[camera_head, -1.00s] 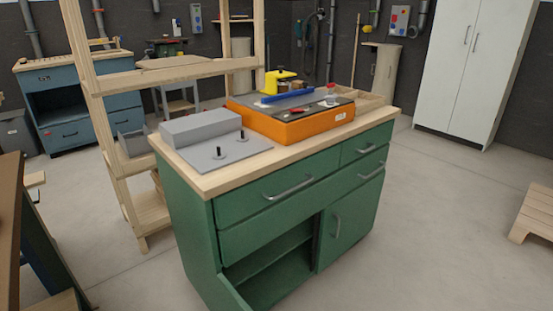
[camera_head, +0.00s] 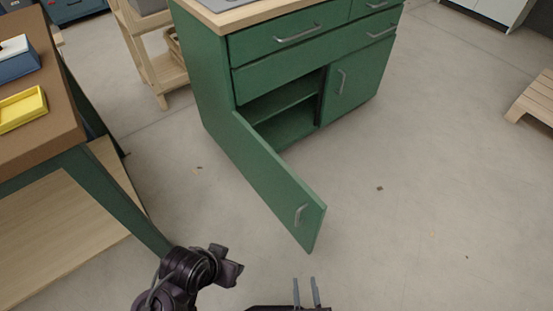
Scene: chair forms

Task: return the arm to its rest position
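My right gripper (camera_head: 306,292) shows at the bottom edge, right of the middle. Its two thin grey fingers point up the picture with a gap between them, and nothing is between them. It is over the floor, below and apart from the cabinet's open door. A dark jointed part of my arm shows at the bottom, left of the gripper. I see no fingers of my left gripper.
The green cabinet (camera_head: 215,75) has its left door (camera_head: 270,185) swung open towards me. A brown-topped table (camera_head: 50,140) with a yellow tray (camera_head: 22,108) and a blue box (camera_head: 18,62) stands at left. A wooden pallet (camera_head: 535,100) lies at right.

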